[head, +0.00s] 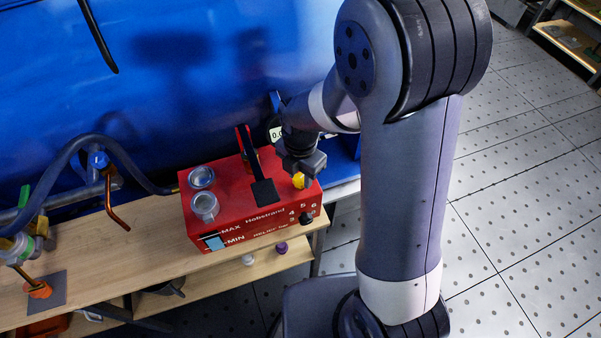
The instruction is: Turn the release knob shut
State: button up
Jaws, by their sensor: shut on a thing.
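The red pump box (225,190) stands on the wooden bench. A yellow knob (298,182), which looks like the release knob, sits at the box's right end. My gripper (300,174) reaches down over it from above and is shut on it. The jaws hide part of the knob, and its turn angle cannot be read. A black lever with a flat pad (264,192) lies across the box top, left of my gripper. A black knob (306,218) sits on the front face among the numbers of a printed scale.
Two round metal fittings (203,204) stand on the box's left top. A blue tank wall (150,90) rises behind. Left are a hose (60,160), a copper pipe (116,205) and an orange fitting (38,289). Tiled floor (520,220) is clear at right.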

jog(key=c, duration=0.3)
jog(key=shift+c, duration=0.2)
jog(key=m+b, duration=0.1)
jog(key=m, duration=0.4)
jog(key=shift+m, duration=0.4)
jog(key=m+b, duration=0.1)
jog(key=m, duration=0.5)
jog(key=m+b, duration=0.1)
jog(key=m, duration=0.5)
jog(key=shift+m, duration=0.3)
jog(key=m, duration=0.5)
jog(key=shift+m, duration=0.4)
